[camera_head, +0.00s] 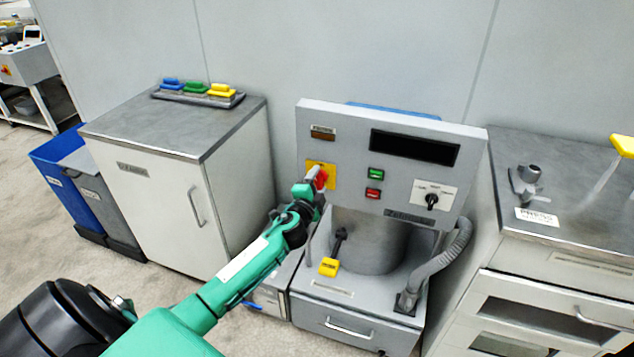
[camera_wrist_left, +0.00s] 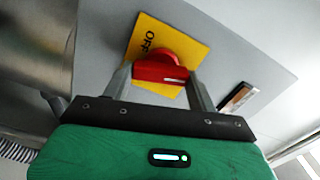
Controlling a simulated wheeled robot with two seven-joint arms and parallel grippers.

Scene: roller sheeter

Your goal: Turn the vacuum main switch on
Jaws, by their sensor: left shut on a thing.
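The vacuum main switch is a red rotary handle (camera_wrist_left: 160,68) on a yellow plate (camera_wrist_left: 198,50), which carries the word OFF in the left wrist view. In the head view the red handle (camera_head: 321,178) and the yellow plate (camera_head: 313,167) are at the left of the grey control panel (camera_head: 345,125). My left gripper (camera_head: 314,186) is at the switch; in the left wrist view its two fingers (camera_wrist_left: 160,85) are on either side of the red handle and shut on it. The handle's pointer end is partly hidden. My right gripper is not in view.
The panel also has a green button (camera_head: 376,174), a red button (camera_head: 373,193) and a black selector knob (camera_head: 432,200). Below are a yellow-handled lever (camera_head: 329,266) and a grey hose (camera_head: 440,268). Cabinets stand left (camera_head: 170,150) and right (camera_head: 545,256) of the machine.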

